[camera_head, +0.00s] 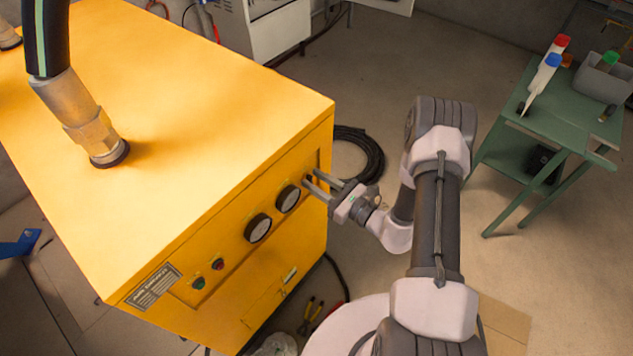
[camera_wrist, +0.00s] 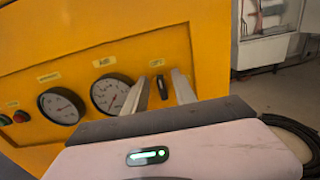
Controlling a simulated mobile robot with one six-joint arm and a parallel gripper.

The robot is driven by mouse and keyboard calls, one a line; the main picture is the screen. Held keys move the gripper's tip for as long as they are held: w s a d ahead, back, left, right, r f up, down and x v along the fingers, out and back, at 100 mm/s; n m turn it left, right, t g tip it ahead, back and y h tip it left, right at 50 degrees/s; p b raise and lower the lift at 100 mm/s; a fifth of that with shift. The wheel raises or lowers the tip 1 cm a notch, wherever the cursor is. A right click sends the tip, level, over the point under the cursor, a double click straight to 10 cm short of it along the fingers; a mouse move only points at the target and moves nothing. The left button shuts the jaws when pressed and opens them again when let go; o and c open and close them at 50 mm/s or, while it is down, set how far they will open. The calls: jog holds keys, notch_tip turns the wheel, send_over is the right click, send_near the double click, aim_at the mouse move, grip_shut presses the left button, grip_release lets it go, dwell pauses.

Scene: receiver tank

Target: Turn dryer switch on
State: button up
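The yellow dryer cabinet (camera_head: 180,110) stands at left, its front panel facing my arm. In the wrist view, the two fingers of my gripper (camera_wrist: 158,82) are apart, one on each side of the switch, with visible gaps. Whether the fingertips touch the panel cannot be told.
Two gauges (camera_head: 258,228) (camera_head: 288,198) and red (camera_head: 218,264) and green (camera_head: 198,283) buttons lie left along the panel. A thick hose fitting (camera_head: 85,120) rises from the cabinet top. A black coiled hose (camera_head: 358,152) lies behind my gripper. A green table (camera_head: 550,110) with bottles stands at right.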

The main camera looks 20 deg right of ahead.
grip_shut()
jog(key=shift+m, duration=0.3)
jog(key=m, duration=0.4)
jog(key=m+p, duration=0.1)
jog(key=m, duration=0.1)
jog(key=shift+w+d+f+m, duration=0.1)
jog(key=shift+w+d+m, duration=0.2)
jog(key=shift+d, duration=0.1)
jog(key=m, duration=0.5)
jog(key=shift+w+d+f+p, duration=0.1)
jog(key=shift+d+f+p, duration=0.1)
jog(key=shift+f+p, duration=0.1)
jog(key=m, duration=0.5)
jog(key=shift+f+m, duration=0.3)
jog(key=shift+f, duration=0.1)
